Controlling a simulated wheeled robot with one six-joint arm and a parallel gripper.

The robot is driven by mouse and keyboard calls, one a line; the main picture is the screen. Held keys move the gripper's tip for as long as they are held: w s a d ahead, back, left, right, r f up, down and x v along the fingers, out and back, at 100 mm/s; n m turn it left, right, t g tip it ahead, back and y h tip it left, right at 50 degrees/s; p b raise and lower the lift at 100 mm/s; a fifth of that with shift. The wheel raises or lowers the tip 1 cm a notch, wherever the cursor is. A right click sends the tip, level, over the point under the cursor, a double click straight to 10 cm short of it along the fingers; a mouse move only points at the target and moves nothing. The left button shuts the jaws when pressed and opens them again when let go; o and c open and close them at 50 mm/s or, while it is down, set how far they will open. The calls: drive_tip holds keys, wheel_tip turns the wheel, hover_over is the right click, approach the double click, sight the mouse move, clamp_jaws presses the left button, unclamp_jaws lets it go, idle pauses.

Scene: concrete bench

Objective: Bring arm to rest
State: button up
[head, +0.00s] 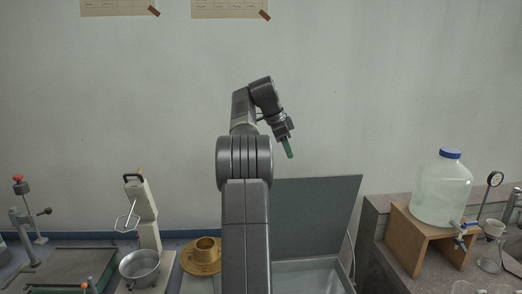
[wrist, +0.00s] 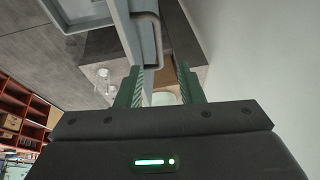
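My arm stands raised in the middle of the head view, and my gripper (head: 288,148) hangs from its end, tilted down to the right, in the air before the wall. In the wrist view my gripper (wrist: 158,88) shows two green ribbed fingers, apart with a gap between them. Nothing is held between them; the things seen through the gap lie farther off. In the head view the fingers are too small and overlapped to tell apart.
Below stands a chest (head: 310,266) with its grey lid (head: 318,212) raised. To the right, a water jug (head: 441,188) sits on a wooden stand (head: 398,226). Air around the gripper is clear.

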drive_tip(key=p+x, duration=0.1)
drive_tip(key=x, duration=1.1)
drive_tip(key=shift+r, duration=0.1)
